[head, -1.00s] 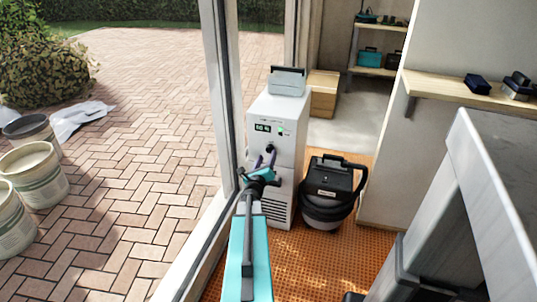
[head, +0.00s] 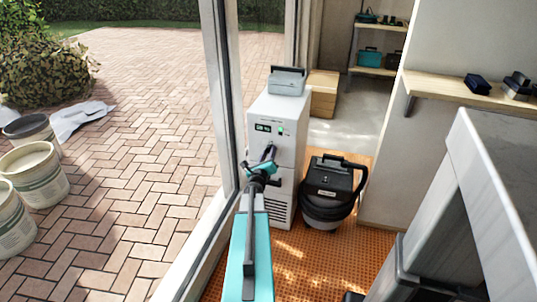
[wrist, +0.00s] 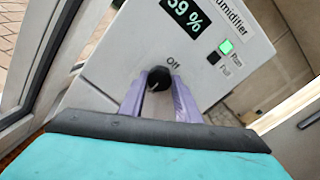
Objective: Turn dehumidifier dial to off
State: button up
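The white dehumidifier (head: 277,135) stands upright by the door frame, its front panel facing me. Its black dial (wrist: 158,78) shows in the wrist view, with a pale mark at its lower left; the printed word "Off" (wrist: 173,62) is at its upper right. My gripper (wrist: 159,88) has its two purple fingers apart, one on each side of the dial. A thin gap seems to remain; contact is unclear. In the head view my gripper (head: 268,154) covers the dial. The display (wrist: 187,14) reads 59 %, and a green light (wrist: 226,46) is lit beside "Run".
A black and grey vacuum (head: 331,190) stands close to the right of the dehumidifier. The glass door frame (head: 222,110) is close on the left. A grey box with a handle (head: 286,82) sits on top. A grey bench (head: 490,150) stands at the right.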

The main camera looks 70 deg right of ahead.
jog(key=c, duration=0.4)
